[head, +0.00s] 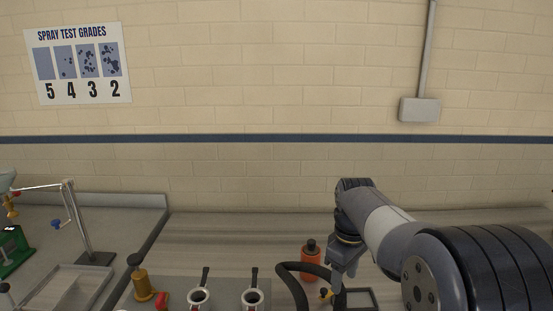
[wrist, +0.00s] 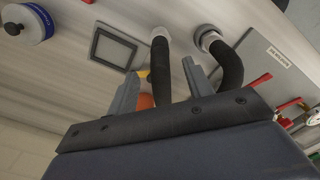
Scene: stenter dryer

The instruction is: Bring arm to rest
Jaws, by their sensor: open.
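My arm (head: 385,228) reaches in from the lower right of the head view and bends down over the counter. My gripper (head: 340,284) points down over the counter, close to a black hose and to the right of an orange bottle with a black cap (head: 311,262). In the wrist view the two fingers of my gripper (wrist: 160,70) stand apart with nothing held between them. An orange thing (wrist: 146,101) shows beyond the fingers, partly hidden. Whether a finger touches the hose cannot be told.
A black hose (head: 288,268) curves up beside the gripper; two dark hoses (wrist: 166,75) show in the wrist view. A square dark-framed plate (head: 360,298) lies by the gripper. Two white cups with black handles (head: 252,298) stand left. The counter behind is clear up to the brick wall.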

